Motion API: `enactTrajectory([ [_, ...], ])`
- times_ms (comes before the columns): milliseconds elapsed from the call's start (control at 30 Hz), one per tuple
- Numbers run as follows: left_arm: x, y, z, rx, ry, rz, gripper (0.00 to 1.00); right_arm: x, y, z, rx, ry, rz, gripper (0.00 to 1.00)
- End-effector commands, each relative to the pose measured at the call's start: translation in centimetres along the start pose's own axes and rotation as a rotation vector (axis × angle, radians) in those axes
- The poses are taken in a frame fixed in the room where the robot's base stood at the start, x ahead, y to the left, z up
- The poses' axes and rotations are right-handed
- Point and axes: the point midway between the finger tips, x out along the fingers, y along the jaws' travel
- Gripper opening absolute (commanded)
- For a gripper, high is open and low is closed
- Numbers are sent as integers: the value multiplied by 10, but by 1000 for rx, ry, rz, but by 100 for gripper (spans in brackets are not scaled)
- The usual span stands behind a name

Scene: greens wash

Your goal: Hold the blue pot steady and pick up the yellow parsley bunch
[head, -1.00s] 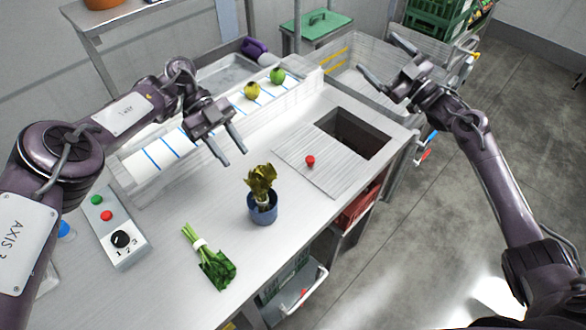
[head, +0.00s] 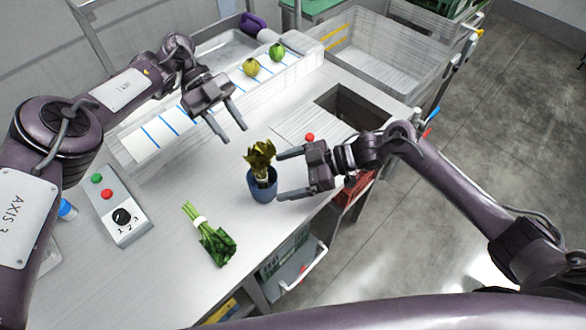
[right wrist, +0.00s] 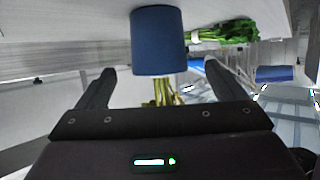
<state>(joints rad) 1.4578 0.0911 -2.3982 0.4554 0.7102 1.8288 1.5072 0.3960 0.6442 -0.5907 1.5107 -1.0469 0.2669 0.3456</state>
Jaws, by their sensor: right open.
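The blue pot (head: 262,190) stands upright on the steel table, with the yellow parsley bunch (head: 260,157) upright in it. In the right wrist view the pot (right wrist: 158,42) shows upside down, with the yellow bunch's stems (right wrist: 166,92) below it. My right gripper (head: 279,175) is open, its fingers pointing at the pot from the right, one farther back and one nearer the front. Whether the fingers touch the pot is hard to tell. My left gripper (head: 232,133) is open and empty, above the table behind and left of the pot.
A green leafy bunch (head: 212,240) with a white band lies left of the pot. A control box (head: 120,212) sits at the left. A white conveyor (head: 150,145) carrying two round vegetables runs behind. A sink opening (head: 345,100) lies back right, with a red knob (head: 309,137) beside it.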

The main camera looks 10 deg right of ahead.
Motion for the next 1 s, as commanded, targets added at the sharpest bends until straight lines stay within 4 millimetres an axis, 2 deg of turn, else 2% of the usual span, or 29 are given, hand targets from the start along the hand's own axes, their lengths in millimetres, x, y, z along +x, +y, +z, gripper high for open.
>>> enactTrajectory([
  [200, 0, 0, 0, 0, 0, 0, 36, 36, 1, -2, -2, 5, 1, 90],
  [400, 0, 0, 0, 0, 0, 0, 36, 58, 1, -2, -2, 4, 2, 90],
  [767, 0, 0, 0, 0, 0, 0, 36, 65, 1, -1, -3, 2, 3, 90],
  [833, 0, 0, 0, 0, 0, 0, 36, 65, 1, -1, -3, 2, 3, 85],
  [1000, 0, 0, 0, 0, 0, 0, 36, 65, 1, -1, -3, 2, 3, 63],
])
